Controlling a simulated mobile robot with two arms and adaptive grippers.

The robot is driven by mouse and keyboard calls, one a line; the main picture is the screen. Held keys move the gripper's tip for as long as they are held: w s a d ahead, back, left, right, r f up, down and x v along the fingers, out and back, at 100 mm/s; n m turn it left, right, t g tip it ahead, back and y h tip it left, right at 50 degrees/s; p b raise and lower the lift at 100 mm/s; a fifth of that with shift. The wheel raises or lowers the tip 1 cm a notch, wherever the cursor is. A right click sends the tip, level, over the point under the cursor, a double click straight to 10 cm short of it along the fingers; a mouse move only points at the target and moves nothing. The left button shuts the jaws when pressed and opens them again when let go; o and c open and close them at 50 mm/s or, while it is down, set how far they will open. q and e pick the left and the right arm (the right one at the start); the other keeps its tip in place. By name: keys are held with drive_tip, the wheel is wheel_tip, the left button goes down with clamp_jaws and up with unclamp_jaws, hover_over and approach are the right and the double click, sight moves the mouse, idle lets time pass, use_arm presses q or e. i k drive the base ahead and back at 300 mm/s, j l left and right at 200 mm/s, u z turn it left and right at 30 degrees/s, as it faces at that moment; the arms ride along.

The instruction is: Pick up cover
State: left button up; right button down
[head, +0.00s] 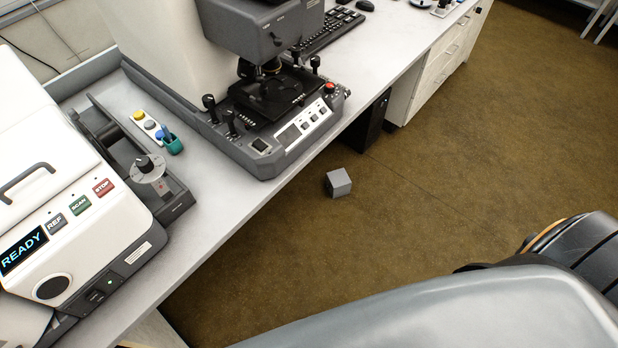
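A small grey box-shaped piece (339,183) sits on the brown floor, just off the front edge of the bench and below the microscope. It looks like a cover, but I cannot tell for sure. Its top and side faces show; its underside is hidden. Neither of my grippers is in view. A large grey and black part of my own body fills the lower right, well apart from the grey piece.
The microscope (285,120) stands on the white bench (215,205). A white instrument reading READY (24,249) stands at the left, next to a dark unit with a knob (145,164). Drawers (436,72) stand under the bench. The floor (440,190) around the grey piece is clear.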

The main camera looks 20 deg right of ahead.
sight(338, 183)
drive_tip(key=i+l+u, duration=0.2)
drive_tip(key=l+u, duration=0.25)
drive_tip(key=l, duration=0.65)
drive_tip(key=l+u, duration=0.45)
drive_tip(key=l, duration=0.65)
